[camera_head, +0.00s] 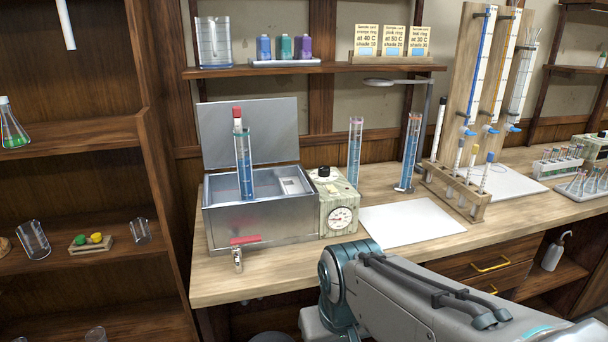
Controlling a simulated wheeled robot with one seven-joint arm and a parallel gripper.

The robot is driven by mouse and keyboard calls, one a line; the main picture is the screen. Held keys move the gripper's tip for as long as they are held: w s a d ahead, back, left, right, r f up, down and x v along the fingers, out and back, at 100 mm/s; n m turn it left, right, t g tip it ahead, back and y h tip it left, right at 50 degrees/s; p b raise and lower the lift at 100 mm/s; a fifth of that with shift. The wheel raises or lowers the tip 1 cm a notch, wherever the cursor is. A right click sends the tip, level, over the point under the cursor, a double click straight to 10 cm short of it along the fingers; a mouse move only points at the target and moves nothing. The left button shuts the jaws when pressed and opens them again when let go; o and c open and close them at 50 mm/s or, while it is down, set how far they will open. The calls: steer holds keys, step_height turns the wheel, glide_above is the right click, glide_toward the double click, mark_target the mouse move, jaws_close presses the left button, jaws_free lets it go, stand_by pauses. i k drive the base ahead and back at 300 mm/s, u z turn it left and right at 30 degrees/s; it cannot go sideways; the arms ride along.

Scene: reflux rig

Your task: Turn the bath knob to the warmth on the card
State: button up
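The bath is a metal box (262,230) on the bench with its grey lid (248,130) raised behind it. A cream control box (336,193) adjoins its right side. A black bath knob (324,172) sits on top of the control box, and a round white dial (342,217) is on its front; its reading is too small to tell. Three cards (393,42) stand in a wooden holder on the shelf: orange ring at 40 C, pink ring at 50 C and one that seems to read teal ring at 30 C. My arm crosses the lower right; my gripper is out of view.
A red-capped tube (243,160) of blue liquid stands upright at the bath. A red-handled tap (244,241) sticks out at the bath's front. A white sheet (412,222) lies right of the control box. Tall cylinders (355,150) and a tube rack (455,190) stand beyond.

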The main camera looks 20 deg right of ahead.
mark_target(324, 171)
steer(key=z, duration=1.2)
steer(key=i, duration=0.55)
steer(key=u, duration=0.6)
steer(key=i, duration=0.55)
steer(key=u, duration=0.6)
